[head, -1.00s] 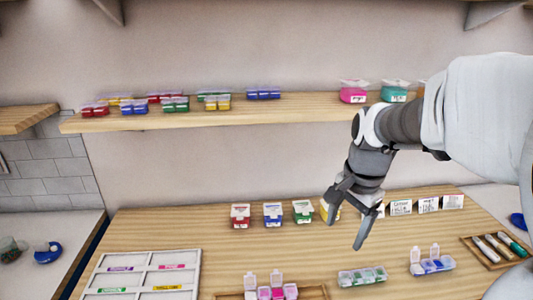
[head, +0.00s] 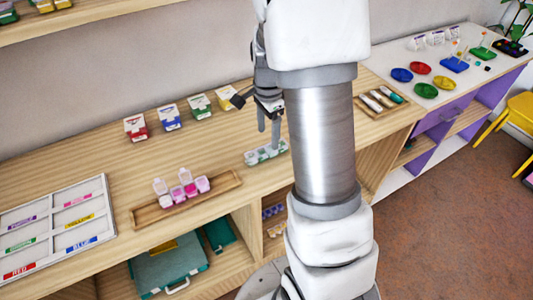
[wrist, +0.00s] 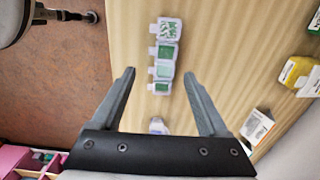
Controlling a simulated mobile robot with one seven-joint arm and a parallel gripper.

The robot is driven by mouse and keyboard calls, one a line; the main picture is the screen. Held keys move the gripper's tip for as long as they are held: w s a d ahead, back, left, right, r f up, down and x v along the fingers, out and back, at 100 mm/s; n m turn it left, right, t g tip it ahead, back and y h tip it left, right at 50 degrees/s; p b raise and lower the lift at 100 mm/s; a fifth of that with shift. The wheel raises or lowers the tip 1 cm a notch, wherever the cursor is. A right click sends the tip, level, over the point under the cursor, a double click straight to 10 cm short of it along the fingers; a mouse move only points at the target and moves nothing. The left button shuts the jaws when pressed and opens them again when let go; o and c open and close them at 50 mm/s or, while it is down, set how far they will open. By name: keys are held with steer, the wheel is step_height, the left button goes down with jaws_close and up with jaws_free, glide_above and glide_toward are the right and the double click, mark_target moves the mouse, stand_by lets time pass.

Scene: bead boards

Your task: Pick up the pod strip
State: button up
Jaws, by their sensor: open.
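A clear pod strip with green contents (head: 266,152) lies on the wooden table top, below my gripper (head: 269,126). In the wrist view this green pod strip (wrist: 164,50) lies lengthwise ahead of my open gripper (wrist: 159,75), its near end between the fingertips. The jaws are empty and appear above it. A second strip with pink pods and some raised lids (head: 182,188) sits in a wooden tray (head: 146,217) to the left. A pale piece with a bluish part (wrist: 158,126) shows between the finger bases in the wrist view.
Red (head: 135,127), blue (head: 170,117) and green (head: 199,107) boxes stand along the back. A white sorting frame (head: 20,215) lies at left. A tray of tubes (head: 381,100) is at right. My arm hides part of the table.

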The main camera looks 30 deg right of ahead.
mark_target(267, 150)
steer(key=f, duration=0.7)
steer(key=shift+w+f, duration=0.1)
steer(key=shift+w, duration=0.3)
jaws_close()
steer(key=shift+r, duration=2.4)
steer(key=s+d+r, duration=0.5)
steer(key=s+r, duration=0.1)
steer(key=s, duration=0.4)
steer(key=shift+s+d+r, duration=0.15)
steer(key=shift+d, duration=0.15)
